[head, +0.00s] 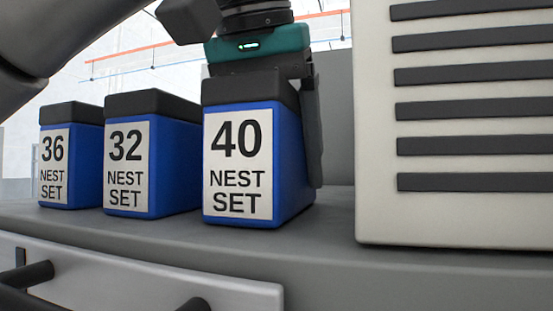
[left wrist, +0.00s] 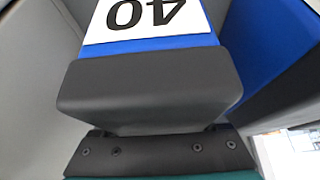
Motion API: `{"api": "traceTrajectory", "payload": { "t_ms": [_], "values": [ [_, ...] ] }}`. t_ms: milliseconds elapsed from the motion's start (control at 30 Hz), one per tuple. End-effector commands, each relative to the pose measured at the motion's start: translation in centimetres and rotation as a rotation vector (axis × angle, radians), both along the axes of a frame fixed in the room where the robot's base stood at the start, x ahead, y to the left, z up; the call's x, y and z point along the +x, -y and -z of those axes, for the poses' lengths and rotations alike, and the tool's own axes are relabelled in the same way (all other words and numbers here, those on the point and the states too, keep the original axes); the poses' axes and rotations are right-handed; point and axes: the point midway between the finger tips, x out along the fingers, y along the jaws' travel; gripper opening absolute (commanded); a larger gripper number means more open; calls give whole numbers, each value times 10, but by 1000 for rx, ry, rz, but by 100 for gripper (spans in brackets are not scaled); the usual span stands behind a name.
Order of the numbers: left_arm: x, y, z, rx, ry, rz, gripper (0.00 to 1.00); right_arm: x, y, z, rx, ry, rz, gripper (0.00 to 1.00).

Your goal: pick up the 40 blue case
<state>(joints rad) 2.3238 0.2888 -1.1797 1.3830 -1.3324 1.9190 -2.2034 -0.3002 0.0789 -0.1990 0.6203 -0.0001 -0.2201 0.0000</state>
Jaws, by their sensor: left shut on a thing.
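The 40 blue case (head: 290,160) is a blue box with a black lid and a white label reading "40 NEST SET". It stands upright on the grey shelf top (head: 330,225), at the right end of a row. My left gripper (head: 263,135) comes down from above and is shut on this case. One dark finger lies along its right side; the other is hidden. In the left wrist view the case's black lid (left wrist: 150,85) fills the middle, with the label upside down. My right gripper is in neither view.
The 32 case (head: 178,165) and the 36 case (head: 88,170) stand to the left on the same surface. A cream panel with dark slats (head: 376,130) stands close on the right. A drawer front with dark handles (head: 235,292) is below.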

Motion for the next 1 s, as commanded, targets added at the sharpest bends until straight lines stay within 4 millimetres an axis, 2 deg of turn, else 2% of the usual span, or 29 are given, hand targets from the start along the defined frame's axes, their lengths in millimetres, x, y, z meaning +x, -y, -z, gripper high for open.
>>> {"api": "traceTrajectory", "payload": {
  "t_ms": [267,833,1000],
  "values": [
    [0,1,-19,-3,3,-1,0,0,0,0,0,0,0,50],
    [-1,0,-82,-4,6,-3,0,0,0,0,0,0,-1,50],
    [1,1,-89,3,-7,-3,0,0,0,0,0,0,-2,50]
  ]
}}
